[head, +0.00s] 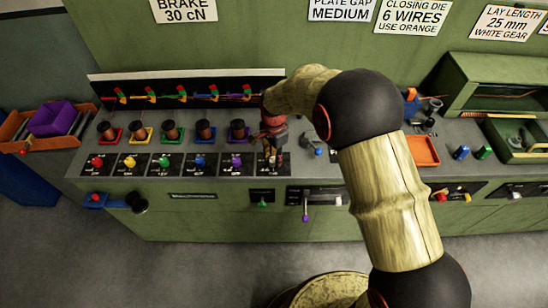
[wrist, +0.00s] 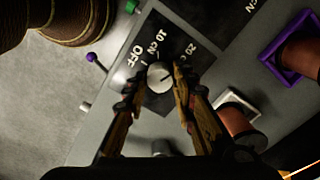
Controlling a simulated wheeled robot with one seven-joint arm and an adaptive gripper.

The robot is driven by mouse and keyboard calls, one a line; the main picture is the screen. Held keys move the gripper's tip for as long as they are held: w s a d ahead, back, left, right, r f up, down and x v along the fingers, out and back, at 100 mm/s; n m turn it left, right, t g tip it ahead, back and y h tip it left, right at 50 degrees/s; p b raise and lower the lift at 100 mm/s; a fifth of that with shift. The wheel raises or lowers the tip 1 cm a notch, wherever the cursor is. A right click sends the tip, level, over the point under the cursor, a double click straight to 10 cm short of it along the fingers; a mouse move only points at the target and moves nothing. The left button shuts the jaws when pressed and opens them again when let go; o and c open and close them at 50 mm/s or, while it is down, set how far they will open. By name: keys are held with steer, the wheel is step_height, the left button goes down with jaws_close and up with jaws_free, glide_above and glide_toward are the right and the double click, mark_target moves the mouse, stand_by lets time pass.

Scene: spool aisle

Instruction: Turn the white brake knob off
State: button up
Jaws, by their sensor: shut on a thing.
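The white brake knob (wrist: 160,77) is a small round pale knob on a black dial plate (wrist: 152,42) marked OFF, 10 cN and 20 cN in the wrist view. Its pointer setting is too small to read surely. My gripper (wrist: 160,70) has one finger on each side of the knob and is shut on it. In the head view my gripper (head: 272,150) reaches down to the last dial plate (head: 262,168) of the row, at its right end. There the gripper mostly hides the knob.
Red (head: 97,161), yellow (head: 129,160), green (head: 164,161), blue (head: 199,161) and purple (head: 236,161) knobs line the bench to the left. Copper spools stand behind them. A copper spool (wrist: 237,127) on a white base stands close to my right finger.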

steer(key=n+p, duration=0.2)
steer(key=n, duration=0.4)
steer(key=shift+r+p, duration=0.1)
steer(key=shift+p, duration=0.2)
steer(key=n+p, duration=0.1)
steer(key=n, duration=0.4)
steer(key=shift+a+p, duration=0.1)
steer(key=shift+p, duration=0.2)
steer(key=n+p, duration=0.1)
steer(key=n, duration=0.4)
steer(key=shift+n, duration=0.4)
steer(key=n, duration=0.4)
steer(key=shift+a+n+p, duration=0.1)
steer(key=shift+n+p, duration=0.3)
steer(key=o, duration=1.2)
steer(key=shift+c, duration=0.2)
